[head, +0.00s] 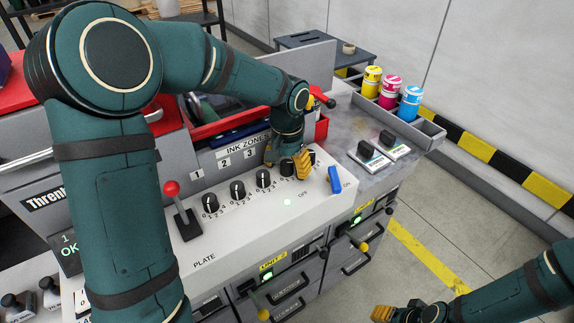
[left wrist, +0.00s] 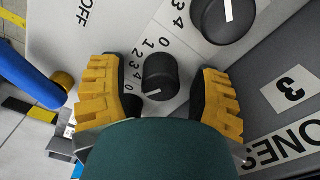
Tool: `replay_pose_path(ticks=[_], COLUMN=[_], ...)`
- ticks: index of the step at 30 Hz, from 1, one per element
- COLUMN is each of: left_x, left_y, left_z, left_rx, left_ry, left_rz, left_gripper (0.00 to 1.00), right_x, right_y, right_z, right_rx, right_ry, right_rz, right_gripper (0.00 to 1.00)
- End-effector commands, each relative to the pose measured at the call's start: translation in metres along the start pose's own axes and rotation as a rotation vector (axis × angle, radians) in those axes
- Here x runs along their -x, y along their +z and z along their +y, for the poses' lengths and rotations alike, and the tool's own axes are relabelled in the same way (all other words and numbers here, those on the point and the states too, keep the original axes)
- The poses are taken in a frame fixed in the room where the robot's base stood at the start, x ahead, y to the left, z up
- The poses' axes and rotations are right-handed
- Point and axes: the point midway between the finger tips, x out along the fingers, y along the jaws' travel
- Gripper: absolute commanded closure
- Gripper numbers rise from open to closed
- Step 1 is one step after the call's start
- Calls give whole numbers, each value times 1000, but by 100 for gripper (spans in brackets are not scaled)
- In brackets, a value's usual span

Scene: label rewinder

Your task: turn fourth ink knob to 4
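The fourth ink knob (left wrist: 160,76) is a black round knob on the light panel, seen in the left wrist view. In the head view, my left gripper (head: 289,165) is over the right part of the knob row and hides most of this knob. My right gripper (head: 382,313) is only partly in view at the bottom right, away from the panel.
The third knob (left wrist: 226,18) is close by in the left wrist view. A blue lever (head: 335,180) stands right of my left gripper, and a red-topped lever (head: 172,190) stands left of the knobs. Ink jars (head: 390,92) sit in a tray at the back right.

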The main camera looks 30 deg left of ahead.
Motion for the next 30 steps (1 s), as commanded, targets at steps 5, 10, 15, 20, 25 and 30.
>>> replay_pose_path(ticks=[5,10,15,20,25,30], left_x=[0,3,25,58,90,112], left_y=[0,0,-1,-1,-1,-1], left_z=[0,0,0,0,0,0], left_rx=[0,0,0,0,0,0], left_ry=[0,-1,-1,-1,0,0], left_rz=[-1,0,3,5,4,2], left_gripper=[36,36,36,36,36,36], right_x=[0,0,0,0,0,0], right_y=[0,0,0,0,0,0], right_z=[0,0,0,0,0,0], right_rx=[0,0,0,0,0,0], right_ry=[0,0,0,0,0,0], right_rz=[0,0,0,0,0,0], right_gripper=[53,53,53,53,53,53])
